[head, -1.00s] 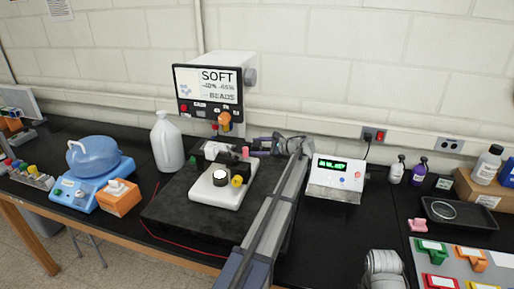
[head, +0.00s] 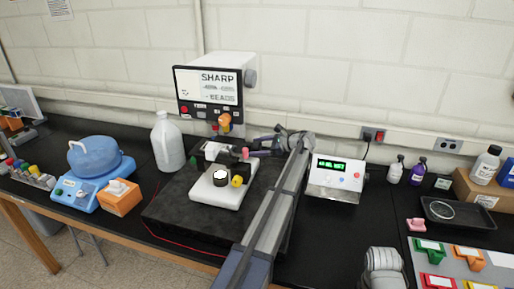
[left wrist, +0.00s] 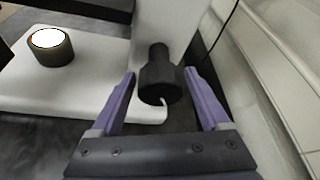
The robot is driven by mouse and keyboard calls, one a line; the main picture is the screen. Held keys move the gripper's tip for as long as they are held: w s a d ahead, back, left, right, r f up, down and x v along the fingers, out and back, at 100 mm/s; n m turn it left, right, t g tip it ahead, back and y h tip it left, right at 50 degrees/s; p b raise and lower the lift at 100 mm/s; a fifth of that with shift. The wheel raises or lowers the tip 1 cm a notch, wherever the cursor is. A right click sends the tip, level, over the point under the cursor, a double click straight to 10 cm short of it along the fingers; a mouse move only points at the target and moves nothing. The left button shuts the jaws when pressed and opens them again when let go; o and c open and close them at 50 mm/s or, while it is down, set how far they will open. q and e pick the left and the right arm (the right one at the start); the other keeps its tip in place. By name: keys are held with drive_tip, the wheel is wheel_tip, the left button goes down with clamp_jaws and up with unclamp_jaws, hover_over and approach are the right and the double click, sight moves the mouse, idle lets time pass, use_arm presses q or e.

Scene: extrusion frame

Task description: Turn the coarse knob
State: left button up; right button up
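The coarse knob looks to be the dark stepped cylinder (left wrist: 159,78) on the microscope's side in the left wrist view, with a small white mark by its near end. In the head view it is hard to pick out beside the arm. My left gripper (left wrist: 158,82) has its two purple fingers open, one on each side of the knob, with gaps showing. In the head view my left gripper (head: 250,146) is at the right side of the microscope. The microscope's screen (head: 208,86) reads SHARP. My right gripper is not in view.
The white stage base (head: 205,196) carries a dark ring with a bright top (head: 220,174). A white jug (head: 167,142) stands left. A display box (head: 335,179) stands right of my arm. A blue bath (head: 75,192) and orange box (head: 120,197) are farther left.

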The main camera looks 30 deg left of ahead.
sight(260, 146)
use_arm(q)
drive_tip(key=shift+o, duration=0.7)
drive_tip(key=shift+d, duration=0.1)
drive_tip(key=p+v, duration=0.2)
drive_tip(key=v, duration=0.4)
drive_tip(key=shift+w+d+r+p, duration=0.1)
drive_tip(key=shift+d+r+p, duration=0.15)
drive_tip(key=shift+r+p, duration=0.1)
drive_tip(key=shift+d, duration=0.5)
